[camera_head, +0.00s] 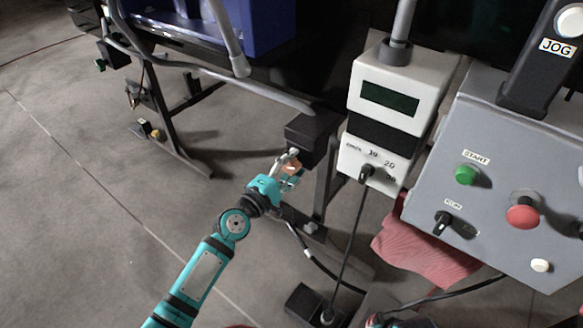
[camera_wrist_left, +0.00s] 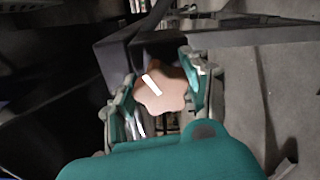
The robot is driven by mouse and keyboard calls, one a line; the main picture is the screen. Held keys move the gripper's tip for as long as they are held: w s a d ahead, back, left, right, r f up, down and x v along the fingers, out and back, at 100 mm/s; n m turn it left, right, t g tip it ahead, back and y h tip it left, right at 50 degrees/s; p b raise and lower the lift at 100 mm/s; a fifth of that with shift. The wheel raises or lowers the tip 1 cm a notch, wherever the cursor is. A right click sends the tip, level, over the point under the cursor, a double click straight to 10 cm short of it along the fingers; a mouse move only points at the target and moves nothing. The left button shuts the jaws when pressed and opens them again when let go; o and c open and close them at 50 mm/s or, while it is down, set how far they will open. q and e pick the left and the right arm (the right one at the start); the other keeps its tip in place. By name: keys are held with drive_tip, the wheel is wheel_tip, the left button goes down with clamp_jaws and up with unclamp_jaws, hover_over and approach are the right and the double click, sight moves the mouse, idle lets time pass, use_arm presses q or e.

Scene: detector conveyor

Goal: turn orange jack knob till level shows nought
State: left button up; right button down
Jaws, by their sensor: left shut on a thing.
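The orange jack knob (camera_wrist_left: 160,93) is a lobed, pale orange disc with a white mark in the left wrist view. It also shows small in the head view (camera_head: 291,168), below a dark block on the frame. My left gripper (camera_head: 288,170) is shut on the knob, with one finger on each side of it; the left wrist view shows its fingers (camera_wrist_left: 160,95) close up. The level display (camera_head: 390,98) is a dark greenish screen on a white box; no digits can be read on it. My right gripper is not clearly seen.
A grey control panel (camera_head: 490,255) with a green START button (camera_head: 467,175) and a red button (camera_head: 523,212) stands at the right. A red cloth (camera_head: 420,252) hangs below it. A black cable (camera_head: 348,245) runs down from the white box. Open floor lies at the left.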

use_arm(q)
drive_tip(key=m, duration=0.2)
drive_tip(key=shift+f+m+b, duration=0.25)
drive_tip(key=shift+m+b, duration=0.05)
drive_tip(key=shift+m, duration=1.9)
use_arm(e)
wheel_tip(320, 180, up, 4)
drive_tip(key=r, duration=0.1)
use_arm(q)
drive_tip(key=m, duration=0.2)
drive_tip(key=shift+f+m, duration=0.1)
drive_tip(key=shift+m, duration=1.2)
drive_tip(key=m, duration=0.2)
drive_tip(key=shift+a+m+p, duration=0.15)
drive_tip(key=shift+m+p, duration=0.15)
drive_tip(key=shift+p, duration=0.05)
drive_tip(key=shift+w+f+m+p, duration=0.15)
drive_tip(key=shift+m+p, duration=0.45)
drive_tip(key=shift+m, duration=1.4)
use_arm(e)
wheel_tip(320, 180, down, 8)
drive_tip(key=shift+f, duration=0.15)
